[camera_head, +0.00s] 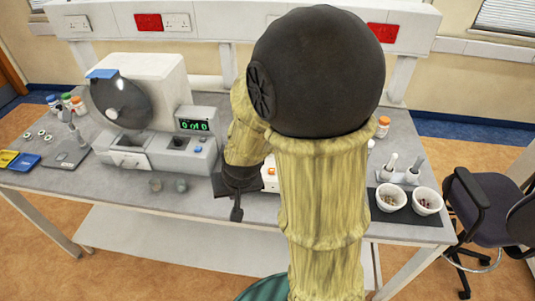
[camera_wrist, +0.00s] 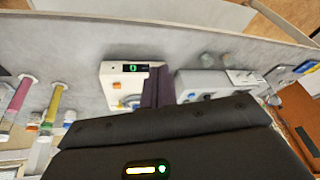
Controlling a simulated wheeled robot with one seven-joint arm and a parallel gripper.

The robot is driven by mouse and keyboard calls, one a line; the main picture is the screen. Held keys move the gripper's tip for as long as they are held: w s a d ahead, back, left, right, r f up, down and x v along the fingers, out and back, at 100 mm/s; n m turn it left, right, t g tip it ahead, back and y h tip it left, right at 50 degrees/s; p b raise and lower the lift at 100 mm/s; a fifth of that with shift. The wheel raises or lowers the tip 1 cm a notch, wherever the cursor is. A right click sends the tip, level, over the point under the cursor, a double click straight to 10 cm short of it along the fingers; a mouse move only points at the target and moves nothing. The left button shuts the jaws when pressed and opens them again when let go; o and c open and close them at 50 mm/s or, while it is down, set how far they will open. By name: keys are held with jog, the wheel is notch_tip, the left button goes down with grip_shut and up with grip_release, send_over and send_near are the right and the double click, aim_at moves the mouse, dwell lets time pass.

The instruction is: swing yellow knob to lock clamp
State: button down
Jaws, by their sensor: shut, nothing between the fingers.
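A small white device (camera_wrist: 118,72) with a dark green-lit display and an orange button stands beside my gripper in the wrist view. A small yellow part (camera_wrist: 121,105), likely the yellow knob, shows with blue beside it at the device's lower edge. I cannot make out the clamp or the knob's position. In the head view my arm hides most of this device (camera_head: 270,172). My gripper (camera_head: 236,213) is shut and empty, pointing down over the bench's front part. Its dark fingers (camera_wrist: 158,84) show just right of the white device, apart from the yellow part.
A larger machine (camera_head: 163,152) with a dark drum and green display stands left of my gripper. Two small glass cups (camera_head: 168,185) stand before it. Two white bowls (camera_head: 391,198) sit on a dark mat at right.

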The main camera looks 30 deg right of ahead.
jog(key=w+f+m+t+h, duration=0.2)
jog(key=w+f+m+h, duration=0.15)
jog(key=w+f, duration=0.45)
jog(key=w+d+m+t+h+b, duration=0.2)
jog(key=w+d+m+h, duration=0.2)
jog(key=h, duration=0.6)
jog(key=d+m, duration=0.2)
jog(key=d, duration=0.1)
jog(key=shift+w+d+f, duration=0.15)
jog(key=shift+w+f, duration=0.25)
jog(key=p+x, duration=0.2)
jog(key=x, duration=0.2)
jog(key=p+x, duration=0.1)
jog(key=x, duration=0.3)
jog(key=p+x, duration=0.2)
jog(key=x, duration=0.2)
jog(key=shift+w+d+r+p, duration=0.2)
jog(key=shift+d+p, duration=0.1)
jog(key=shift+d, duration=0.1)
jog(key=shift+w+d+f, duration=0.3)
jog(key=shift+d, duration=0.2)
